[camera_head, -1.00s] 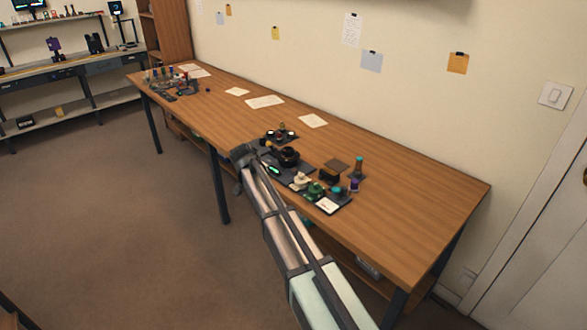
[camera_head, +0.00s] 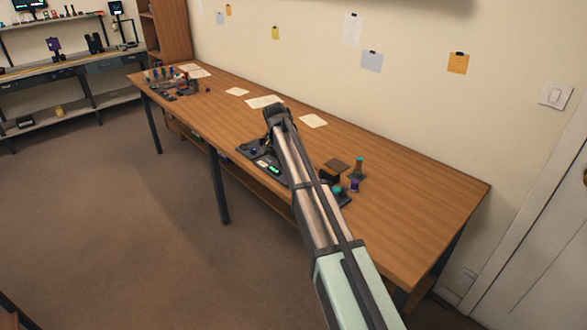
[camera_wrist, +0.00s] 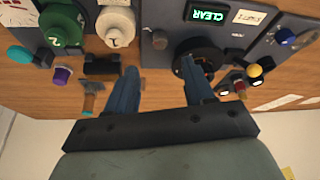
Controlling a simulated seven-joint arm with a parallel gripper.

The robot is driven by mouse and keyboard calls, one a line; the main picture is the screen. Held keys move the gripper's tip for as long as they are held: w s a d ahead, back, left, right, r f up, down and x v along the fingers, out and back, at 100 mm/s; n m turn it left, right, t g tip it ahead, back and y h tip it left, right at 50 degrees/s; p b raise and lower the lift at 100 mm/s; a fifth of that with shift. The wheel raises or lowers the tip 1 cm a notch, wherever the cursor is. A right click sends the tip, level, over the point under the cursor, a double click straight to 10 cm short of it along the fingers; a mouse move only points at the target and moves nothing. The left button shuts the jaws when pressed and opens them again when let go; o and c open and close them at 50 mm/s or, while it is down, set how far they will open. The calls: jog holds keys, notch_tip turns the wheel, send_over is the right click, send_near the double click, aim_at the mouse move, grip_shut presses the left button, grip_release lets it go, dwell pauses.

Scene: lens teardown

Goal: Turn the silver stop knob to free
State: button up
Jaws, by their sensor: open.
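My gripper (camera_head: 277,112) is over the far part of the bench panel in the head view. In the wrist view my gripper (camera_wrist: 160,66) is open, its two blue fingers apart with nothing held. The right fingertip overlaps the edge of a round black part (camera_wrist: 205,52); I cannot tell whether they touch. A small grey knob (camera_wrist: 160,40) sits on the dark panel just beyond the gap between the fingers. I cannot tell whether it is the silver stop knob. A lit green display (camera_wrist: 207,15) reads CLEAR.
A green knob marked 2 (camera_wrist: 62,25) and a cream knob marked 1 (camera_wrist: 115,27) stand to the left. A blue knob (camera_wrist: 285,36) and a yellow ball (camera_wrist: 255,70) are to the right. Papers (camera_head: 313,121) lie on the wooden bench (camera_head: 420,190) behind.

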jog(key=x, duration=0.9)
grip_shut()
dwell(0.4)
